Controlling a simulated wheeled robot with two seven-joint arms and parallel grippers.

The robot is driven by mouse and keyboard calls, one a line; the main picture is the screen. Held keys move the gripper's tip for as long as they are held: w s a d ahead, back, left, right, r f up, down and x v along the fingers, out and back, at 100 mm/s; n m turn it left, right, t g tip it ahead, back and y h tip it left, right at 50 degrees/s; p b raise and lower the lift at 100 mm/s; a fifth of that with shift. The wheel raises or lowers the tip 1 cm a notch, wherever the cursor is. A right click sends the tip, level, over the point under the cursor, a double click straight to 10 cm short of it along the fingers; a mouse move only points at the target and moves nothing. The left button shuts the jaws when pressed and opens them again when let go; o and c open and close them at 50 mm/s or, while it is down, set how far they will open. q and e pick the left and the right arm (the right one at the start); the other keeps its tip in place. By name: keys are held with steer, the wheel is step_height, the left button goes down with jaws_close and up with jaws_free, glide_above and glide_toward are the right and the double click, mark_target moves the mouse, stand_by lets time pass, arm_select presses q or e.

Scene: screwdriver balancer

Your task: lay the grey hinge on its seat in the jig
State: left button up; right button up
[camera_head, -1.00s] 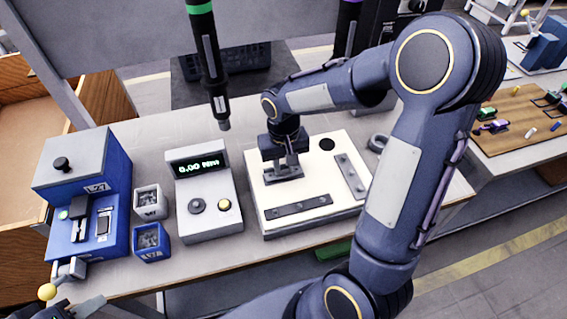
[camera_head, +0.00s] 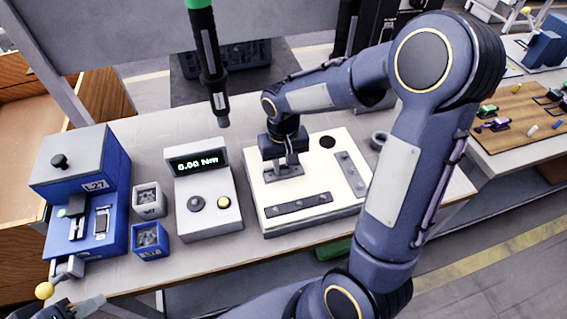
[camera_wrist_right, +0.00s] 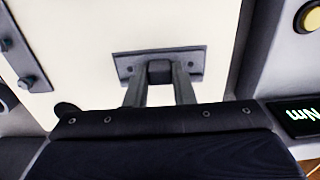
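The white jig (camera_head: 325,185) stands on the bench in the head view. The grey hinge (camera_wrist_right: 196,59) is a flat dark plate with a hole near each end and a raised block in its middle. My right gripper (camera_wrist_right: 160,80) has its fingers on either side of that block and looks shut on it. In the head view the hinge (camera_head: 284,173) is at the left part of the jig top, under my right gripper (camera_head: 284,162). I cannot tell whether it touches the jig. My left gripper (camera_head: 78,308) is partly visible at the bottom left, away from the jig.
Two dark strips, one at the front (camera_head: 298,206) and one at the right (camera_head: 350,175), lie on the jig. A torque display box (camera_head: 208,205), small bins (camera_head: 150,240) and a blue machine (camera_head: 85,200) stand left. A screwdriver (camera_head: 213,75) hangs above.

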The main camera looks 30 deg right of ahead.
steer(key=o, duration=0.5)
steer(key=shift+c, duration=0.2)
step_height(320, 180, up, 8)
steer(key=shift+f, duration=0.2)
steer(key=shift+r, duration=0.15)
